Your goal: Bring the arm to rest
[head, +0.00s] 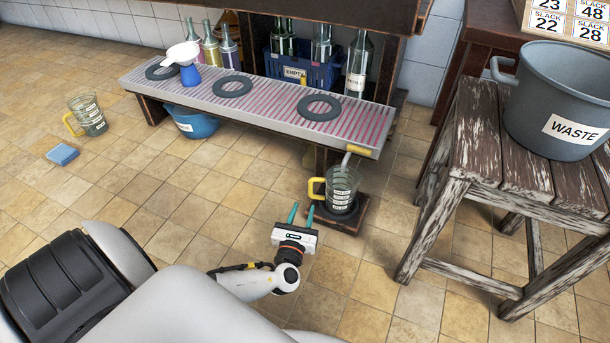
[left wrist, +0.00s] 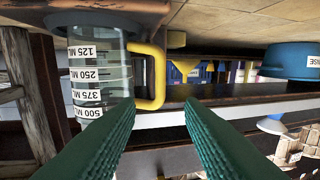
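My left gripper (head: 301,210) is in the middle of the head view, low over the tiled floor. Its two teal fingers are spread apart with nothing between them; they also show in the left wrist view (left wrist: 160,108). A clear measuring jug (head: 342,187) with a yellow handle stands on a small dark stand (head: 348,219), just beyond the fingertips. In the left wrist view the jug (left wrist: 98,72) is ahead and to the left, its handle (left wrist: 159,75) beyond the gap between the fingers. The fingers appear apart from the handle. My right gripper is not in view.
A yellow-handled tap (head: 358,150) is above the jug. A stool (head: 480,130) bears a waste pot (head: 560,90). A second jug (head: 88,115) and blue sponge (head: 62,154) are left on open floor.

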